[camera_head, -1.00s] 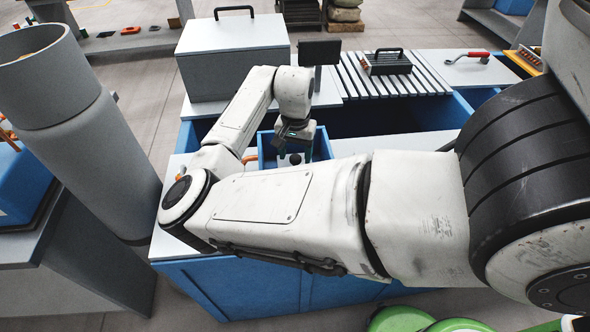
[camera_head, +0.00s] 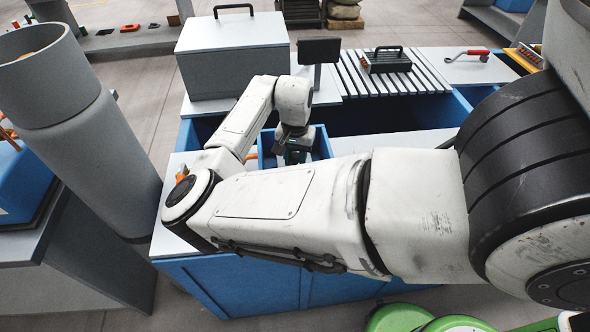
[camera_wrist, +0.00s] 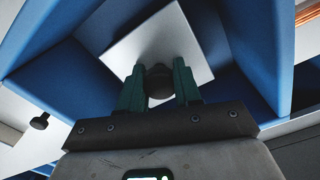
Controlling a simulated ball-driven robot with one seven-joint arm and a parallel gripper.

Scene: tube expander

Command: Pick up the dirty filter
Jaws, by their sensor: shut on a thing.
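A square pale-grey piece with a dark round knob, apparently the filter (camera_wrist: 122,51), sits inside a blue bin in the wrist view. Dirt on it cannot be made out. My gripper (camera_wrist: 158,84) has its two green fingers closed on either side of the knob. In the head view my gripper (camera_head: 295,154) reaches down into the small blue bin (camera_head: 265,150), and the piece is hidden there by my gripper and arm. Whether it is lifted off the bin floor cannot be told.
A grey box (camera_head: 232,60) with a handle stands behind the bin, beside a dark screen (camera_head: 319,52). A black handled block (camera_head: 387,64) lies on the slats. A red-handled tool (camera_head: 474,54) lies at right. A wide grey pipe (camera_head: 75,125) stands at left.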

